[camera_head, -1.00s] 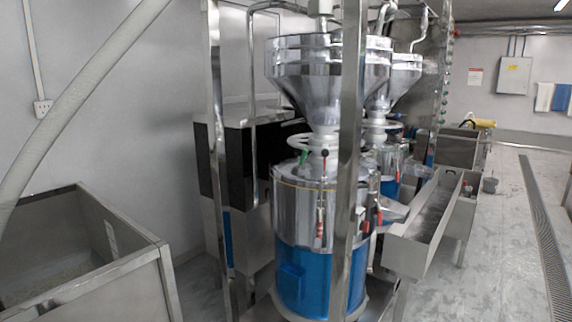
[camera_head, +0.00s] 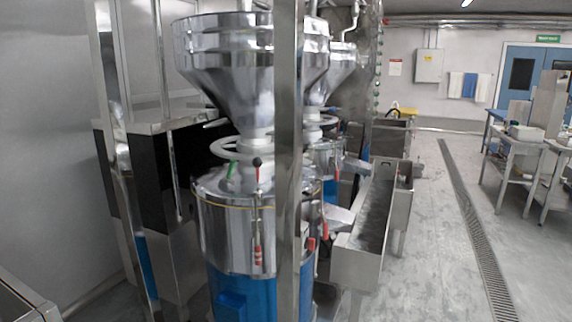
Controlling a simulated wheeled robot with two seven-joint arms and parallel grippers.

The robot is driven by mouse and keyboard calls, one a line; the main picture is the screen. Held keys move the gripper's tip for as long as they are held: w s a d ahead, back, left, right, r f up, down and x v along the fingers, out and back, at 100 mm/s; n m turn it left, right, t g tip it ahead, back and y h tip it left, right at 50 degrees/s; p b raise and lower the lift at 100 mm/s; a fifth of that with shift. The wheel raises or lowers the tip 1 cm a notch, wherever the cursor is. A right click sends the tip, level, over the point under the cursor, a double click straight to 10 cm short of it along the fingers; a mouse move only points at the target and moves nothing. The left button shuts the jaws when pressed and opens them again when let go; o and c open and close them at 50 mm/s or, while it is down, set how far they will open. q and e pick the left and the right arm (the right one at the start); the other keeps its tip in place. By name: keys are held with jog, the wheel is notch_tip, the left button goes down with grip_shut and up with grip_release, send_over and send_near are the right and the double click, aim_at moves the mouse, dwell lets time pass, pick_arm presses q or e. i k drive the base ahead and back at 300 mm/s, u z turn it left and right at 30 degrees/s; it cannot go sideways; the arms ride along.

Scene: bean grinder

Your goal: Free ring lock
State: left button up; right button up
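A bean grinder with a shiny steel drum (camera_head: 225,230), a blue lower body (camera_head: 235,290) and a wide steel hopper (camera_head: 228,60) stands left of the middle. A pale ring-shaped handwheel (camera_head: 232,150) sits around the neck under the hopper. A lever with a dark red knob (camera_head: 257,162) stands in front of it, and a green-tipped part (camera_head: 232,169) shows beside the wheel. A red-handled clamp (camera_head: 258,250) hangs on the drum's front. I cannot tell which part is the ring lock. Neither gripper is in view.
A steel post (camera_head: 288,180) stands before the grinder and hides part of it. A second grinder (camera_head: 327,155) stands behind. A steel trough (camera_head: 372,225) lies to the right. The grey floor (camera_head: 430,270) beyond it is open, with a drain grate (camera_head: 470,225).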

aim_at(234, 162)
jog(key=u, duration=0.05)
jog(key=i, duration=0.85)
jog(key=u, duration=0.5)
